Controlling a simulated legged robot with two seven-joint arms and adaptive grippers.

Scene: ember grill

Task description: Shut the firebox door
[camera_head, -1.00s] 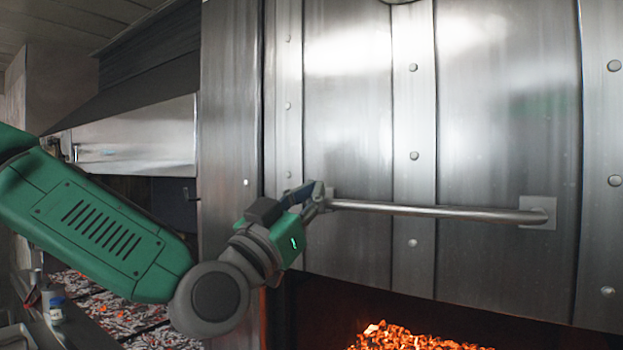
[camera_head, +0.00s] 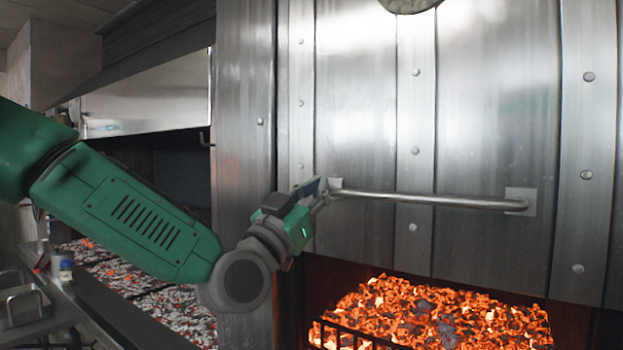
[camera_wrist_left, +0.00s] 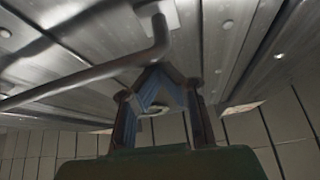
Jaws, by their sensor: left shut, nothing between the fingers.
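The firebox door (camera_head: 360,120) is a large riveted steel panel. Its lower edge hangs above the opening, and glowing coals (camera_head: 430,315) show below it. A horizontal bar handle (camera_head: 430,199) crosses the door's lower part. My left gripper (camera_head: 321,188) is at the handle's left end, shut with nothing between its fingers. In the left wrist view, the fingertips (camera_wrist_left: 158,70) meet close by the bent end of the handle (camera_wrist_left: 150,55). I cannot tell whether they touch it. My right gripper is not in view.
A dark grate (camera_head: 345,338) stands in front of the coals. At left are another grill hood (camera_head: 145,95), ember beds (camera_head: 150,290) and a ledge with a small jar (camera_head: 66,270) and a metal pan (camera_head: 22,305). A steel post (camera_head: 245,150) stands left of the door.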

